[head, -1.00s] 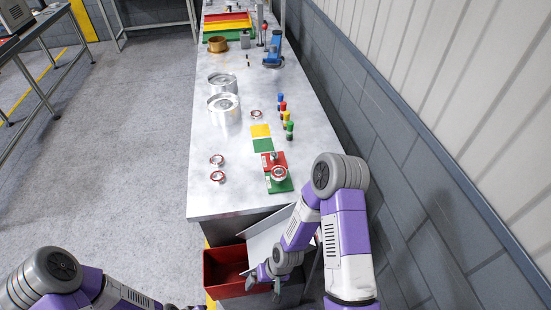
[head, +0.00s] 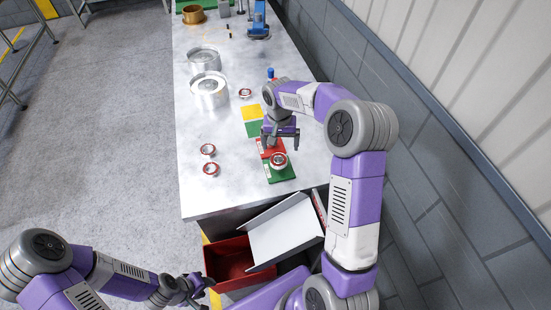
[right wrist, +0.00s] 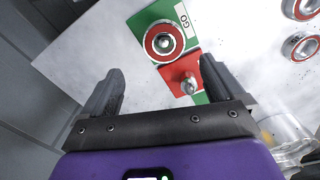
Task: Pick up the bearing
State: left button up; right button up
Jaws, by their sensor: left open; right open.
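A red-sealed bearing (head: 278,160) sits on the green pad (head: 283,177) near the bench's front edge. In the right wrist view the bearing (right wrist: 164,41) is around a metal pin on the green pad marked GO (right wrist: 185,17). Two more bearings (head: 208,150) (head: 210,169) lie to the left, and another (head: 245,93) lies farther back. My right gripper (head: 281,143) is open and empty above the red pad (head: 266,149), just behind the GO bearing. My left gripper (head: 203,287) is open and empty, low in front of the bench.
A red bin (head: 228,262) and a white sloped chute (head: 285,232) are below the bench's front edge. Silver round housings (head: 209,91) stand at the bench's left. A metal knob (right wrist: 190,85) stands on the red pad. The wall runs along the right.

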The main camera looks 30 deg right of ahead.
aim_at(279, 160)
jog(key=f, duration=0.6)
jog(key=shift+s+a+f, duration=0.15)
jog(key=shift+a+f, duration=0.2)
jog(key=shift+a, duration=0.05)
jog(key=c, duration=1.4)
